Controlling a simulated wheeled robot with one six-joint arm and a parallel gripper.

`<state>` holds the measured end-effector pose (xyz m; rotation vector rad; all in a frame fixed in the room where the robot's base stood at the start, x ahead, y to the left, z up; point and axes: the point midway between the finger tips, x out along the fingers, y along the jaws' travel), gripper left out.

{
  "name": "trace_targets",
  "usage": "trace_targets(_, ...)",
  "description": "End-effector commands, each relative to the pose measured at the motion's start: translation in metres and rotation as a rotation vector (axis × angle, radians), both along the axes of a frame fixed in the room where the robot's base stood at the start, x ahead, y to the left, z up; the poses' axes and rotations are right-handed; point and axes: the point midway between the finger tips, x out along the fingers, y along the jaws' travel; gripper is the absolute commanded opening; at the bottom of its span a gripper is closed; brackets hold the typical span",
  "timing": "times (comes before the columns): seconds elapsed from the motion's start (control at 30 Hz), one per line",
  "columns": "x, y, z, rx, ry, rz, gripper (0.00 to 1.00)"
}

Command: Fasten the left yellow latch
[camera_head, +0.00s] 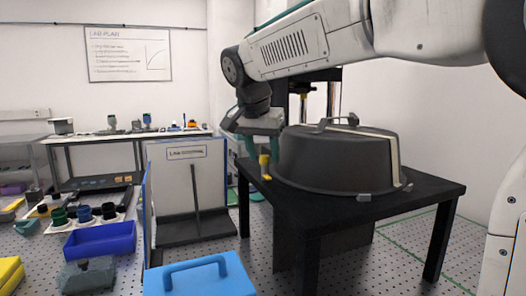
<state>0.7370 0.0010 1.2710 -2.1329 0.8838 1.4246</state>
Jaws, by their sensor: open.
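The left yellow latch (264,165) stands at the left side of a dark grey domed cover (325,160), close to its lower rim. The cover sits on a black table (424,197) and has a handle on top and a pale strip down its right side. My gripper (247,147) is just left of the latch and slightly above it, pointing down, with teal fingers. It is open and appears empty. The exact gap between fingers and latch cannot be told. Whether the latch is fastened cannot be told from here.
A blue case with a handle (200,277) is at the front. A dark blue bin (100,239) and bottles stand to the left. A white panel (180,190) stands left of the table. A bench (130,138) with instruments is at the back. Perforated floor shows between them.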

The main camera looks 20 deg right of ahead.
Motion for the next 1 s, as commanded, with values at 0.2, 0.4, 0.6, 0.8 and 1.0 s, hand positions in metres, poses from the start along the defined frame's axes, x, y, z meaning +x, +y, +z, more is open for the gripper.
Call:
trace_targets(0.2,-0.0001,0.0001,0.0002,0.000,0.000,0.000,0.03)
trace_targets(0.4,-0.0001,0.0003,0.0004,0.000,0.000,0.004,0.00)
trace_targets(0.6,-0.0006,-0.0002,0.0007,0.000,0.000,0.046,0.00)
trace_targets(0.8,-0.0012,-0.0008,0.0006,0.000,0.000,0.160,0.00)
trace_targets(1.0,-0.0017,-0.0023,0.0010,0.001,-0.003,0.333,0.00)
